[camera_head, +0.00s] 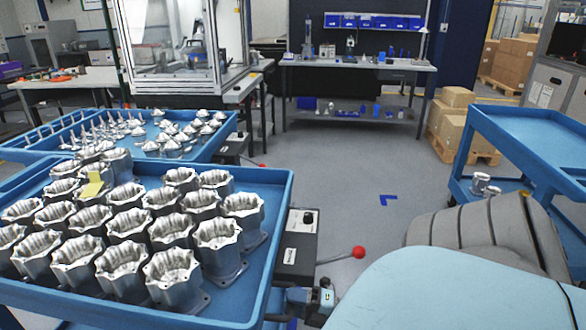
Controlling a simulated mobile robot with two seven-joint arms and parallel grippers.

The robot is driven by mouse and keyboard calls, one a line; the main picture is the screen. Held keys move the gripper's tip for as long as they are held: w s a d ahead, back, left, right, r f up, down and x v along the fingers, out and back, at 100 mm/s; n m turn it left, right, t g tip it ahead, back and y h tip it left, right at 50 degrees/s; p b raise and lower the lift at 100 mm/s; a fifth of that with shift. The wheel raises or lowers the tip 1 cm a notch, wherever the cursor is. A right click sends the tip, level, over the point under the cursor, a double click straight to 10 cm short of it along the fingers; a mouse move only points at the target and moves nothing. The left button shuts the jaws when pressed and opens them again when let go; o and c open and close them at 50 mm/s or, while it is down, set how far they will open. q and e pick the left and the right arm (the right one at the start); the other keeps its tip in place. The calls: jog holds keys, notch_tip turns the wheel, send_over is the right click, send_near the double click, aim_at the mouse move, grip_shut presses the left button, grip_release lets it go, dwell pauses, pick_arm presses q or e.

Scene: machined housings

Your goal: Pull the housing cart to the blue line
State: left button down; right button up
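The housing cart (262,262) has a blue tray filled with several shiny machined housings and stands at the lower left. A yellow piece lies on one housing. My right gripper (283,304) is at the cart's near right edge, by the rim. Its fingertips are small and partly hidden there, so I cannot tell whether they are closed on the cart or only beside it. My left gripper is not in view.
A second blue tray (215,150) with smaller metal parts stands behind the cart. A control box with a red-knobbed lever (358,252) is right of the cart. A blue shelf cart (540,135) stands at right. A workbench (360,66) is at the back. Open floor lies between.

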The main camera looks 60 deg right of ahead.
jog(key=shift+s, duration=0.1)
jog(key=v, duration=1.3)
jog(key=shift+s, duration=0.3)
jog(key=shift+d+f, duration=0.1)
jog(key=shift+d, duration=0.1)
